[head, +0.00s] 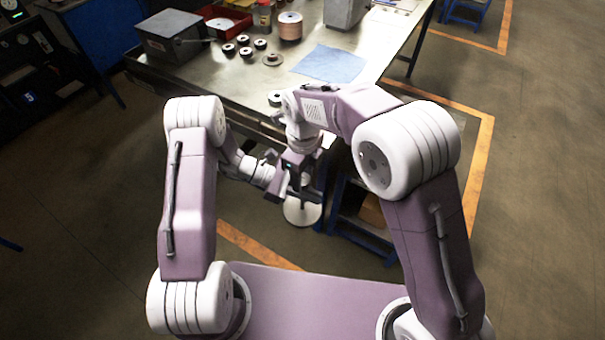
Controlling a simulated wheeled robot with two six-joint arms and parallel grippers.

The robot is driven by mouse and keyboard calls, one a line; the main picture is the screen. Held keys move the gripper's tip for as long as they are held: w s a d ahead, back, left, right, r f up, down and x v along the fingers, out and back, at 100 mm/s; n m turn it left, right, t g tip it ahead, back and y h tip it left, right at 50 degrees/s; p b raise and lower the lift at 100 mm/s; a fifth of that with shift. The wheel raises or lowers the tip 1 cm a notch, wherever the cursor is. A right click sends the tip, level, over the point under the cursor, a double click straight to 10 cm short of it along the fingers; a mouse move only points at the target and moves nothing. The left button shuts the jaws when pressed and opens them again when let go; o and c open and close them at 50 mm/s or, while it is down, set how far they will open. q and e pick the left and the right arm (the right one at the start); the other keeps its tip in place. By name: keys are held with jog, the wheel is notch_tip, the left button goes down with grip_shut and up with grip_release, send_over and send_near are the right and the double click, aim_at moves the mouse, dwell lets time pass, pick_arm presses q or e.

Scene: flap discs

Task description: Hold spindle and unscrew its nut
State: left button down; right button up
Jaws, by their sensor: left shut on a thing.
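My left gripper (277,184) reaches in from the left at the front edge of the workbench. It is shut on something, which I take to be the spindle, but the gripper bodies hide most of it. My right gripper (300,188) comes down from above, close beside the left one. Its fingers are too small and dark to tell open from shut. The nut cannot be made out. A round pale disc (302,213) shows just below the grippers; I cannot tell whether it belongs to the spindle or stands lower down.
The metal workbench (330,41) holds a grey box (172,36), a red tray (222,21), several small dark discs (246,52), a disc stack (289,26) and a blue cloth (330,64). A blue-framed shelf (357,229) stands right of the grippers. Open floor lies farther right.

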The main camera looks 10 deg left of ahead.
grip_shut()
jog(key=n, duration=0.5)
jog(key=shift+n, duration=0.4)
jog(key=n, duration=0.9)
jog(key=shift+w+d+r+n, duration=0.1)
jog(key=shift+n, duration=0.3)
jog(key=n, duration=0.3)
jog(key=shift+n, duration=0.3)
jog(key=n, duration=1.3)
jog(key=shift+w, duration=0.1)
jog(key=n, duration=0.6)
jog(key=shift+r+n, duration=0.1)
jog(key=shift+n, duration=0.2)
jog(key=n, duration=2.3)
jog(key=shift+r, duration=0.1)
